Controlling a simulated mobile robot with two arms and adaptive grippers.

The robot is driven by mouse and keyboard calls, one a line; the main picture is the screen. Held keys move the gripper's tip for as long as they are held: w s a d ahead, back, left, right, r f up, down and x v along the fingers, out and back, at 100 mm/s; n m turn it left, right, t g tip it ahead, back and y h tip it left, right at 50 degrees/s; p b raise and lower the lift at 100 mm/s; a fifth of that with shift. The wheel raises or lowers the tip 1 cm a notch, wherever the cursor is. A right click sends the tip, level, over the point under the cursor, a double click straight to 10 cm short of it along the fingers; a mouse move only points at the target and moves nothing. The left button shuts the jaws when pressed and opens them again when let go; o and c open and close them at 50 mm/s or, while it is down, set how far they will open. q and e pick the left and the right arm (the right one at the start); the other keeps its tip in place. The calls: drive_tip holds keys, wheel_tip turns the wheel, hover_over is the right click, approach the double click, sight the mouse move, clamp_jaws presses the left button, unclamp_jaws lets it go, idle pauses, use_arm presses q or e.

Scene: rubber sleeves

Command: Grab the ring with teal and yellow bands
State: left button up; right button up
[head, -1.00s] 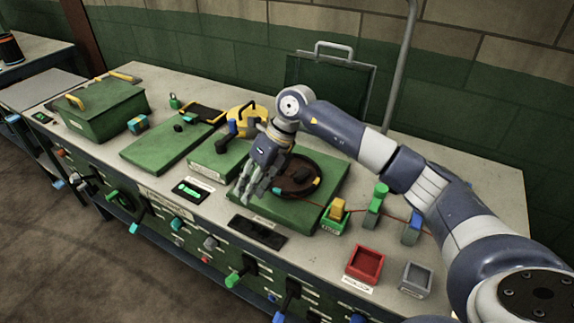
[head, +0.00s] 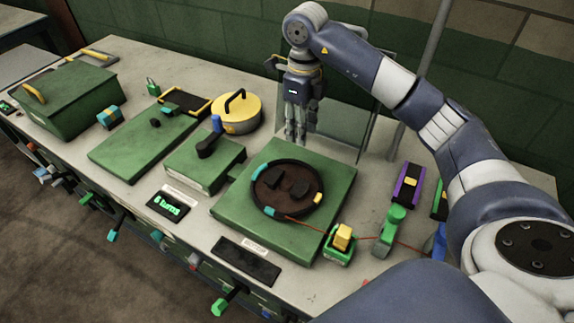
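The dark ring (head: 253,190) with teal and yellow bands lies around a brown disc (head: 287,203) on a green square plate (head: 235,214). Teal bands show at its upper left and front, and a yellow band at its right. My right gripper (head: 296,138) points down behind the ring, near the back of the bench, apart from it. Its fingers hold nothing that I can see; how wide they are open is unclear. My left gripper is not in view.
A green box with a black crank and blue knob (head: 215,124) and a yellow lidded pot (head: 238,126) stand left of the ring. A red cord runs from the ring past a yellow-topped green block (head: 341,240) to a green post (head: 389,232). A clear panel stands behind my gripper.

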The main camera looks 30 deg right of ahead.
sight(303, 161)
wheel_tip(303, 161, down, 2)
drive_tip(key=shift+w+d+p, duration=0.15)
drive_tip(key=shift+p, duration=0.15)
drive_tip(key=f, duration=0.2)
drive_tip(key=s+f, duration=0.1)
drive_tip(key=shift+a+p, duration=0.3)
drive_tip(key=shift+p, duration=0.1)
drive_tip(key=f+p, duration=0.1)
drive_tip(key=f, duration=0.1)
drive_tip(key=d+f+p, duration=0.1)
drive_tip(key=f, duration=0.1)
drive_tip(key=shift+w+f, duration=0.15)
drive_tip(key=shift+f, duration=0.5)
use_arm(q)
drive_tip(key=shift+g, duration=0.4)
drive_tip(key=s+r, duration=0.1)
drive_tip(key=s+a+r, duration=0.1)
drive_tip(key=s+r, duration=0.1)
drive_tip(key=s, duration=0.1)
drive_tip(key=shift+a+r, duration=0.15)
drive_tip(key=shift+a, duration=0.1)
use_arm(e)
clamp_jaws()
